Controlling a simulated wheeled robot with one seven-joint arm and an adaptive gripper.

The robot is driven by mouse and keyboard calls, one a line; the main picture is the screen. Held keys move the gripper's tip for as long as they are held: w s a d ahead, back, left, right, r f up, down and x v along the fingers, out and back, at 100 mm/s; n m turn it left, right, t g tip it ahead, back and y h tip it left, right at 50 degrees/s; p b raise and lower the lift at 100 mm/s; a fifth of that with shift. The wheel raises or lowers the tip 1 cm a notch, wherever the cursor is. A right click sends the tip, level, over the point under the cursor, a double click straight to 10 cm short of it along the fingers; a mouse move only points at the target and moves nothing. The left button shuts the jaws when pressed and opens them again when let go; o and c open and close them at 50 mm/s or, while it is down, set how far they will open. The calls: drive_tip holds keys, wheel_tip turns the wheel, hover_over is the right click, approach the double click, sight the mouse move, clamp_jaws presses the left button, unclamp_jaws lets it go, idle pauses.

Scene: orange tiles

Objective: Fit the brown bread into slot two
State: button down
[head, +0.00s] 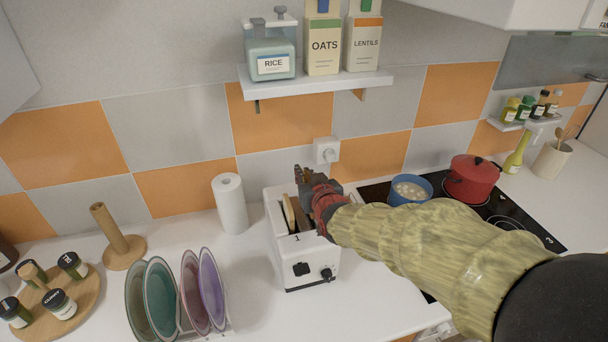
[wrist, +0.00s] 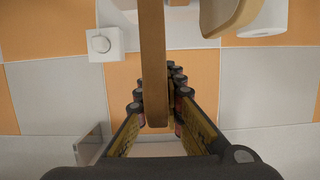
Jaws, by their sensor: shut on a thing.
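A white toaster (head: 305,268) stands on the counter, with a mark like "1" on its top edge. My gripper (head: 305,186) is over the toaster's right part and is shut on the brown bread (head: 300,214), which stands upright. In the wrist view, the brown bread (wrist: 153,60) is edge-on between the fingertips (wrist: 158,112). A lighter bread slice (head: 289,215) stands in the toaster's left slot; part of a slice (wrist: 236,14) also shows in the wrist view. My gripper hides the right slot, so I cannot tell how far the held bread is in it.
A paper roll (head: 230,203) and a rack of plates (head: 160,295) are left of the toaster. A wall socket (head: 326,150) is behind it. A blue pot (head: 411,189) and a red pot (head: 472,180) stand on the hob to the right. A shelf (head: 315,84) hangs above.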

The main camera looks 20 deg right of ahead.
drive_tip(key=shift+f+b, duration=2.65)
drive_tip(key=shift+b, duration=0.2)
drive_tip(key=c, duration=1.8)
unclamp_jaws()
drive_tip(key=shift+f, duration=0.1)
drive_tip(key=shift+s, duration=0.15)
drive_tip(key=v, duration=1.2)
drive_tip(key=shift+r, duration=0.25)
drive_tip(key=s+f+g, duration=0.1)
drive_tip(key=s+g, duration=0.2)
drive_tip(key=s, duration=0.4)
drive_tip(key=s+f+g, duration=0.2)
drive_tip(key=s+g, duration=0.1)
drive_tip(key=s, duration=0.5)
drive_tip(key=s+f+g, duration=0.1)
drive_tip(key=s+g, duration=0.2)
drive_tip(key=s, duration=0.4)
drive_tip(key=shift+s+f, duration=0.25)
